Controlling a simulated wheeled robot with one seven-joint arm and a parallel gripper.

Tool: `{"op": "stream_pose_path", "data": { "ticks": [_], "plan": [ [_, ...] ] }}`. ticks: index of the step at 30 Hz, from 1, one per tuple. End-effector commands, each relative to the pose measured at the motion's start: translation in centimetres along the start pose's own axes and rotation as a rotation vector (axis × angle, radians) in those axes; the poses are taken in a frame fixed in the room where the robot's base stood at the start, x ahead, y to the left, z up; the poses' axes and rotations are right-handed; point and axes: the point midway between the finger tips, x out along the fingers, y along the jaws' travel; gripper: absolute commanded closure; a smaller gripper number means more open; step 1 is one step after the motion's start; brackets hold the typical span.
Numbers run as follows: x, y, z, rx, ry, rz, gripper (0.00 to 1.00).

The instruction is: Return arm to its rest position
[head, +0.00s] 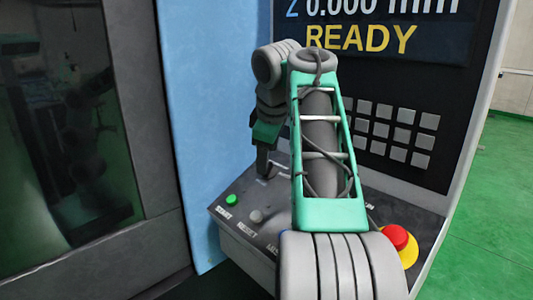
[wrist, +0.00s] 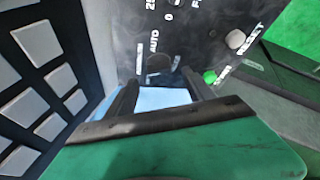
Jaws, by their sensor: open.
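My gripper (head: 263,172) hangs just above the back part of the sloping control panel (head: 233,219) in the head view, pointing down. In the wrist view my gripper (wrist: 162,88) has its two dark fingers apart, with nothing held between them. The panel's dark face with its white labels lies beyond the fingertips. Whether the tips touch it I cannot tell. My green and grey arm reaches over the panel and hides part of it.
The panel carries a green START button (head: 232,200), a grey RESET button (head: 256,216) and a red emergency stop (head: 396,238). Behind stand a grey keypad (head: 402,135) and a display (head: 360,40) reading READY. A dark glass door (head: 70,120) is at left. Green floor (head: 490,200) lies open at right.

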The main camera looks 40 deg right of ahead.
Motion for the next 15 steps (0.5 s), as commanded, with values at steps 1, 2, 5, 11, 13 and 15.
{"op": "stream_pose_path", "data": {
  "ticks": [1,2,5,11,13,15],
  "plan": [
    [-1.9,0.4,-0.2,0.001,-0.001,-0.001,0.38],
    [-2.4,0.3,-0.2,0.001,0.0,0.0,0.38],
    [-3.4,0.2,-0.1,0.001,-0.001,-0.002,0.38],
    [-3.5,0.0,0.0,0.0,-0.001,-0.002,0.38],
    [-3.5,-0.1,0.0,0.0,0.0,-0.002,0.38],
    [-3.5,0.0,0.0,0.0,0.0,-0.002,0.38]
  ]
}}
